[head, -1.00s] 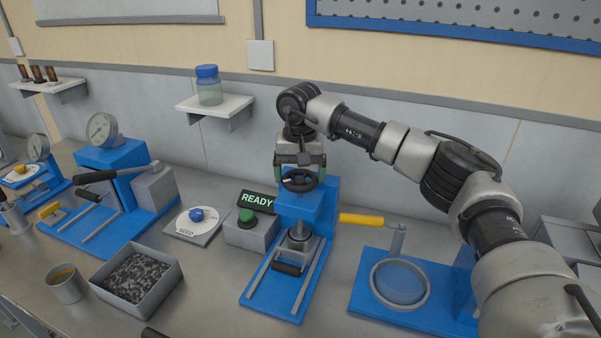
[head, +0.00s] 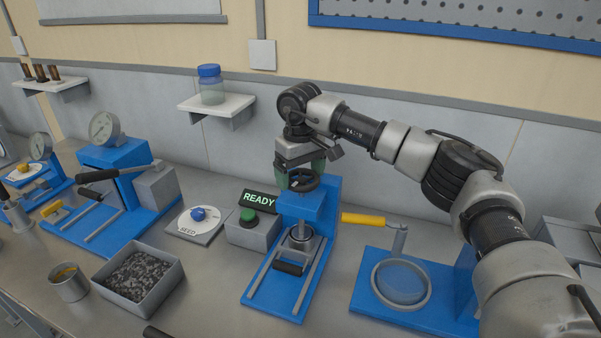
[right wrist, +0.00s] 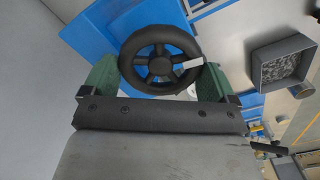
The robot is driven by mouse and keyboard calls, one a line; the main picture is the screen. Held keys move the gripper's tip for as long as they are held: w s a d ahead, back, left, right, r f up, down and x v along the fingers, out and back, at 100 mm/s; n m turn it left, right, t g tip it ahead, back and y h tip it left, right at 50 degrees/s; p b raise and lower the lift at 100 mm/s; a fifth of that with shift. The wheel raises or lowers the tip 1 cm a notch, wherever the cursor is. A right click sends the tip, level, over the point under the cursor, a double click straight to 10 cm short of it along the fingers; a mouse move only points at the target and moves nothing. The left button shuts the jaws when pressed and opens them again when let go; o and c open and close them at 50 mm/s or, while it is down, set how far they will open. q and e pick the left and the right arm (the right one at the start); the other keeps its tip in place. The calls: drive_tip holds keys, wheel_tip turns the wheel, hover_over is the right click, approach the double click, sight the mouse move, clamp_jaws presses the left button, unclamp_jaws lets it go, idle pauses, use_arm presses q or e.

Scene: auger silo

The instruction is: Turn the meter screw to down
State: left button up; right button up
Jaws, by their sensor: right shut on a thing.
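The meter screw shows as a black spoked handwheel (head: 303,182) on top of the blue stand (head: 317,212) in the middle of the bench. In the right wrist view the wheel (right wrist: 160,58) has a white pointer mark (right wrist: 193,63) on its right side. My right gripper (head: 300,176) is above the stand, pointing down. Its green fingers lie on either side of the wheel's rim, and it is shut on the wheel. In the head view the gripper partly covers the wheel, and the white mark cannot be made out. My left gripper is not in view.
A lit READY sign (head: 258,200) and a green button (head: 247,216) stand left of the stand. A SEED dial (head: 198,214) and a bin of dark granules (head: 140,275) are further left. A yellow-handled device with a round glass (head: 401,282) stands at the right.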

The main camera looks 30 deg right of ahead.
sight(300, 176)
drive_tip(key=shift+w+r, duration=0.1)
drive_tip(key=shift+r, duration=0.15)
drive_tip(key=o, duration=0.7)
drive_tip(key=shift+f, duration=0.1)
drive_tip(key=shift+c, duration=0.2)
drive_tip(key=shift+r, duration=0.55)
wheel_tip(300, 176, up, 10)
drive_tip(key=b, duration=0.1)
drive_tip(key=shift+b, duration=0.4)
drive_tip(key=shift+f, duration=0.25)
